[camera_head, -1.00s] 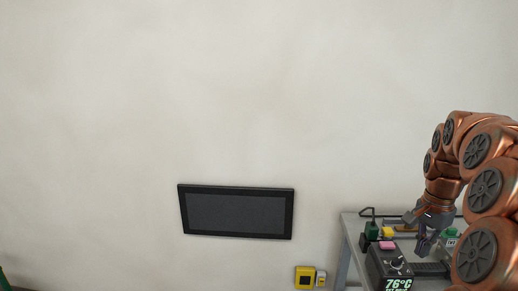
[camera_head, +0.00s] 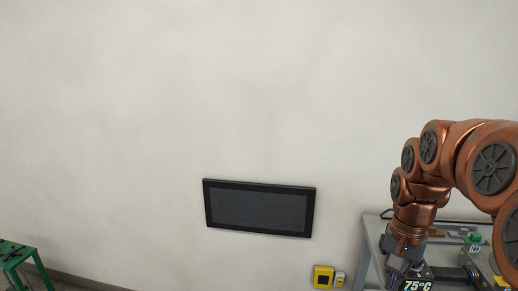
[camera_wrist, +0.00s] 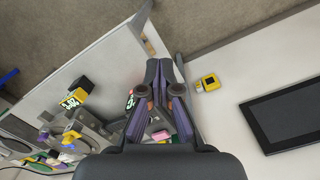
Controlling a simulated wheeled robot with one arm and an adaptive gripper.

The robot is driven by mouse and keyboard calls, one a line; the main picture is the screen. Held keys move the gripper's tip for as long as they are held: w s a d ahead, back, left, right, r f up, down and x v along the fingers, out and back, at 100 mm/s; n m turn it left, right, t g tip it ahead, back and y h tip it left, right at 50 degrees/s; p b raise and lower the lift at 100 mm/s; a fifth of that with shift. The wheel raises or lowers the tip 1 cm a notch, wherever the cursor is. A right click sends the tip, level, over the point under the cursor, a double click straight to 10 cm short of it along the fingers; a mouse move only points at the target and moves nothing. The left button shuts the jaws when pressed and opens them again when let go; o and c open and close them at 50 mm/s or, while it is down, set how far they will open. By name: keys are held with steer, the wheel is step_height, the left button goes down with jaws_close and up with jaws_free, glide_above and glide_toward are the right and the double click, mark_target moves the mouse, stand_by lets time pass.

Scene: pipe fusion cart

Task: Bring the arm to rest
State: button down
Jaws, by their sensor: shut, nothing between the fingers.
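My copper-coloured arm reaches in from the right in the head view. My gripper (camera_head: 401,268) points down at the left edge of the grey cart (camera_head: 373,229), in front of its unit with the 75°C display (camera_head: 418,285). In the wrist view my gripper (camera_wrist: 165,64) has its two dark fingers together at the tips, with nothing between them. The cart (camera_wrist: 104,55) lies to the left of and behind the fingers there. The gripper hides part of the cart top.
A black wall panel (camera_head: 259,208) hangs left of the cart. A yellow wall box (camera_head: 323,277) is below it. A green stool (camera_head: 14,254) stands at far left. Several small tools and coloured items sit on the cart. The wall area between is clear.

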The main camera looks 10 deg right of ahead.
steer(key=s+a+f+n, duration=0.3)
steer(key=s+a+n, duration=0.1)
steer(key=s+a, duration=0.4)
steer(key=s+a+f+n+g, duration=0.1)
steer(key=s+a+f+n, duration=0.3)
steer(key=s+a, duration=0.3)
steer(key=s+n, duration=0.1)
steer(key=s, duration=0.2)
steer(key=shift+a, duration=0.4)
